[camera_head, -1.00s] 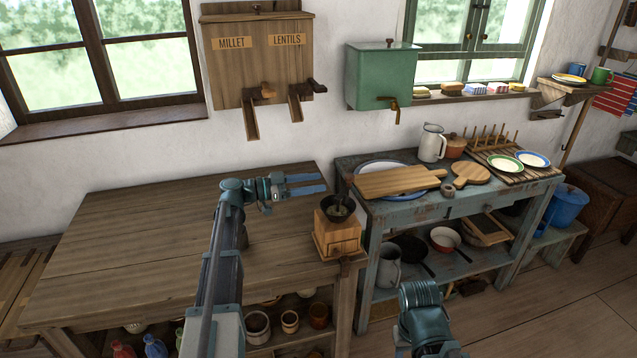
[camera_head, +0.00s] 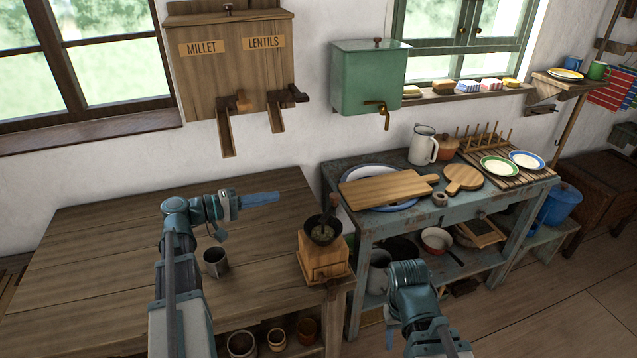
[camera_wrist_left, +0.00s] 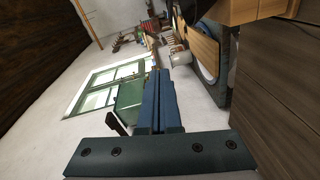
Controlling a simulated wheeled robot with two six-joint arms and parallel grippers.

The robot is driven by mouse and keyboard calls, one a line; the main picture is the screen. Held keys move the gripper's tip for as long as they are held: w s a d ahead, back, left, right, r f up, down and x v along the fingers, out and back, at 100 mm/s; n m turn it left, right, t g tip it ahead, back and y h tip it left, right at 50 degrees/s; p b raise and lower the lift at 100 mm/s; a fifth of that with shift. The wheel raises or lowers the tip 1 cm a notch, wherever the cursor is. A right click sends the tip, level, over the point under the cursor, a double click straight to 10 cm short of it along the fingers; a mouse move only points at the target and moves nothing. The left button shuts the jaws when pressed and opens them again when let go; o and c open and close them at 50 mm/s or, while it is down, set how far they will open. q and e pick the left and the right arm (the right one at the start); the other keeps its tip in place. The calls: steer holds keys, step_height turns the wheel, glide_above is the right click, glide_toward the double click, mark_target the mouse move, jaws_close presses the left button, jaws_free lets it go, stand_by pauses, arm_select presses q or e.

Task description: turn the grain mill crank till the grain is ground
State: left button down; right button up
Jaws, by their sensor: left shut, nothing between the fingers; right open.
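The grain mill (camera_head: 323,258) stands upright at the right end of the wooden table, a wooden box with a small drawer knob and a dark bowl-shaped hopper (camera_head: 322,232) on top. Its crank (camera_head: 332,205) rises from the hopper with the handle upright. Grain inside is too small to judge. My left gripper (camera_head: 268,199) is above the table, left of the crank and apart from it, pointing right. Its fingers (camera_wrist_left: 160,100) are together and empty in the left wrist view. My right gripper (camera_head: 390,338) is low in front of the blue bench, partly hidden by its arm.
A metal mug (camera_head: 215,262) stands on the table (camera_head: 110,250) left of the mill. The millet and lentils dispenser (camera_head: 230,65) hangs on the wall behind. The blue bench to the right holds a cutting board (camera_head: 385,190) and a jug (camera_head: 423,145). The table's left part is clear.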

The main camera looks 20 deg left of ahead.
mark_target(329, 216)
arm_select(q)
steer(key=shift+a+n, duration=0.1)
steer(key=shift+n, duration=0.5)
steer(key=s+d+b+x, duration=0.1)
steer(key=s+x, duration=0.1)
steer(key=x, duration=1)
steer(key=shift+w+d+f, duration=0.2)
steer(key=shift+d, duration=0.5)
steer(key=shift+w+d+m+g+h, duration=0.25)
steer(key=shift+m+g+h, duration=0.25)
steer(key=shift+m+g, duration=0.3)
